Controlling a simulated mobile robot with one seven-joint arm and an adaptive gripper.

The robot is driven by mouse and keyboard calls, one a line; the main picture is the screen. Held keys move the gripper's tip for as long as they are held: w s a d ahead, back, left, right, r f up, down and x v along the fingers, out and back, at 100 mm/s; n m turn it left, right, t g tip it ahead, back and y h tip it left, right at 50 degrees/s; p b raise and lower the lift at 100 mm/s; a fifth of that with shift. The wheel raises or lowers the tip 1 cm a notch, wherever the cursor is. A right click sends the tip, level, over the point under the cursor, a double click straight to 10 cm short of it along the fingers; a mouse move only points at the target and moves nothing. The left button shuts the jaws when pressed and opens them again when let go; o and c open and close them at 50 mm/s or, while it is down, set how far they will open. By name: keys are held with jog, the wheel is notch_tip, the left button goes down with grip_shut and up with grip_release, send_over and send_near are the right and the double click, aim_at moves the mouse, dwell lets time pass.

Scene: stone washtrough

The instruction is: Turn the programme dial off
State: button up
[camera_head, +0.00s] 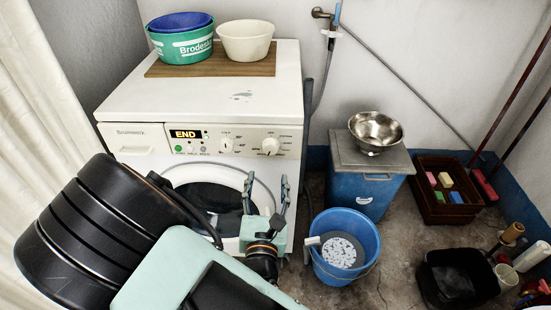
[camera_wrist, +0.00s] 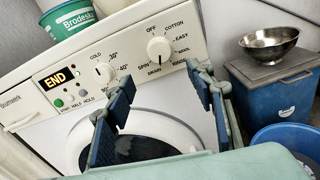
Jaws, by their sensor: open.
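The programme dial (camera_head: 270,145) is the right-hand white knob on the washing machine's front panel. In the wrist view, the dial (camera_wrist: 158,48) has OFF, COTTON, EASY, DRAIN and SPIN printed around it. A dark mark shows low on its face, but the exact setting is hard to read. The display (camera_wrist: 57,79) reads END. My gripper (camera_head: 265,193) is open and empty in front of the machine, below the dial and apart from it. In the wrist view, its two blue fingers (camera_wrist: 160,82) stand either side of the space below the dial.
A temperature dial (camera_wrist: 104,72) sits left of the programme dial. The washing machine (camera_head: 208,105) has a round door (camera_head: 205,185). A blue bucket (camera_head: 345,220) stands right of my gripper, near a blue bin (camera_head: 365,190) with a steel bowl (camera_head: 376,129) on its lid.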

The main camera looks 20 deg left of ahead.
aim_at(270, 151)
jog(key=b+x, duration=0.1)
jog(key=x, duration=0.9)
jog(key=shift+w+r+b, duration=0.1)
jog(key=shift+w+b, duration=0.05)
jog(key=shift+b, duration=0.2)
jog(key=shift+d, duration=0.1)
jog(key=shift+c, duration=0.3)
jog(key=c, duration=1.1)
jog(key=shift+p, duration=0.45)
